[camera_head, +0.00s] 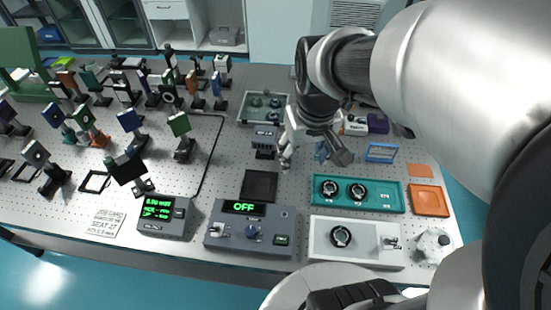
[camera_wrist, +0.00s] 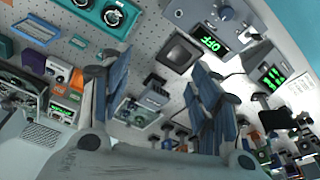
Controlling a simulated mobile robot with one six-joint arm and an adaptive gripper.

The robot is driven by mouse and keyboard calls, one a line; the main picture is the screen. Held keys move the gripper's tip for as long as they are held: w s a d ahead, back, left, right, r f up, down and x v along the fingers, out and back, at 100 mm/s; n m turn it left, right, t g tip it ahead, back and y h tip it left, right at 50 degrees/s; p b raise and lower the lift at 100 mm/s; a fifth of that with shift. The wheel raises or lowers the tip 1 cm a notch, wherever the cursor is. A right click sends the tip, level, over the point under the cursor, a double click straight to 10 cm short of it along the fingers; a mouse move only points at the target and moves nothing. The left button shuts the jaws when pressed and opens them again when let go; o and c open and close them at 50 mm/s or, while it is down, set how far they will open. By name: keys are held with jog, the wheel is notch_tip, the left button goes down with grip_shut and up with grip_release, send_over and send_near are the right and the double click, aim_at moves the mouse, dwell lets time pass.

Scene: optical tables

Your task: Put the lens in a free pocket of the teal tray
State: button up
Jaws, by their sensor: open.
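The teal tray (camera_head: 395,195) lies on the right part of the table. Two black-rimmed round lenses (camera_head: 329,188) (camera_head: 358,191) sit in its left and middle; its right part shows small white markings, and I cannot tell a free pocket there. Another black-rimmed round lens (camera_head: 341,236) sits in a pale tray (camera_head: 365,256) in front of it. The teal tray also shows at the top left of the wrist view (camera_wrist: 135,10). My gripper (camera_head: 315,160) is above the table behind the teal tray, with its fingers apart and nothing between them, also in the wrist view (camera_wrist: 160,72).
A control box reading OFF (camera_head: 270,240) and a meter box (camera_head: 165,216) stand at the front. A dark square pad (camera_head: 259,186) lies left of the teal tray. An orange dish (camera_head: 430,201) is at its right. Many mounted optics crowd the left.

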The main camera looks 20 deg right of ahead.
jog(key=s+a+r+n+t, duration=0.1)
jog(key=s+a+r, duration=0.3)
jog(key=s+a, duration=0.4)
jog(key=shift+s+a+r+n+t+y, duration=0.15)
jog(key=shift+s+a+n+t+y, duration=0.35)
jog(key=shift+s, duration=0.55)
